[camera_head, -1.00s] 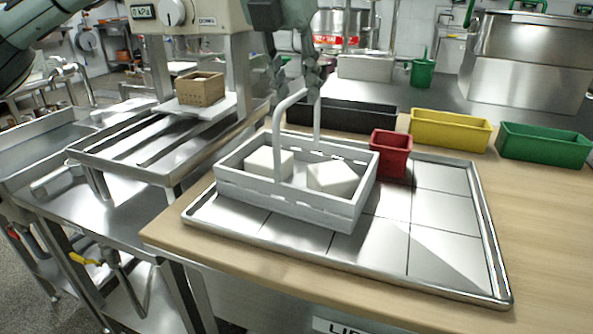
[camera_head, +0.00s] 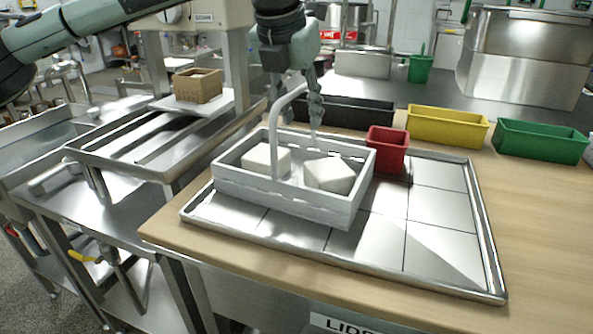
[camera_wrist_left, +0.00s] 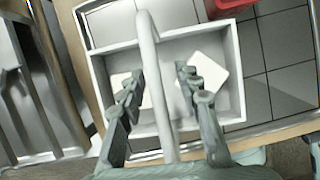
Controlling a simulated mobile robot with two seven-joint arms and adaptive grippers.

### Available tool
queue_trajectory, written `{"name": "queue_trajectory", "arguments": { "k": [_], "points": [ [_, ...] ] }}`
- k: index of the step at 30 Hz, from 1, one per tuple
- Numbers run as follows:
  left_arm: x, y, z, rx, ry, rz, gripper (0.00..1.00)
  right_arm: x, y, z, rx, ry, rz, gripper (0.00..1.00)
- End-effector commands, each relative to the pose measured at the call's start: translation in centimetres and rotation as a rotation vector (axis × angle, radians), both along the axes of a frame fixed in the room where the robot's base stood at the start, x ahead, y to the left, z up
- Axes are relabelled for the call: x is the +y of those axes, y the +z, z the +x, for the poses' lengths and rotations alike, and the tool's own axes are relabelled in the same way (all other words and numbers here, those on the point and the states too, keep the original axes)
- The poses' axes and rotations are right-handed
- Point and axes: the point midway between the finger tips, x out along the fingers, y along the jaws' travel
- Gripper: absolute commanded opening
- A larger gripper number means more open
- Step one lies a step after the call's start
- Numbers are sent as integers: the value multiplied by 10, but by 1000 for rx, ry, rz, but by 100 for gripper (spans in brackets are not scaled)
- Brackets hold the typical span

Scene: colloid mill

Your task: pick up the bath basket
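The bath basket (camera_head: 285,201) is a light grey tray-like box with a tall hooped handle (camera_head: 274,140). It stands upright on the metal tray and holds two white blocks, one left (camera_head: 262,160) and one right (camera_head: 330,174). My left gripper (camera_head: 296,108) points down from above at the top of the handle. In the left wrist view, the gripper (camera_wrist_left: 158,76) has its fingers spread on either side of the handle (camera_wrist_left: 150,60), with gaps visible, above the basket (camera_wrist_left: 190,45). My right gripper is in neither view.
The metal tray (camera_head: 433,245) lies on a wooden table (camera_head: 540,225). A red bin (camera_head: 388,150) stands close behind the basket's right end. Black (camera_head: 350,111), yellow (camera_head: 447,127) and green (camera_head: 542,141) bins line the back. The tray's right part is clear.

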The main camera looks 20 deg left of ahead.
Motion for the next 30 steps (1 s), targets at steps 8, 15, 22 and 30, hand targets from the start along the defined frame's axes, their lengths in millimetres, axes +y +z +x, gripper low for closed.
{"name": "queue_trajectory", "arguments": {
  "k": [8,15,22,30],
  "points": [
    [0,-3,0,0,0,0,34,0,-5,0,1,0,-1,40],
    [0,-4,0,0,0,-1,34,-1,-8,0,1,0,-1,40],
    [0,-4,0,0,0,0,34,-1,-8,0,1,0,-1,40],
    [0,-4,0,0,0,0,5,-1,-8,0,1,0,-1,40]
  ]
}}
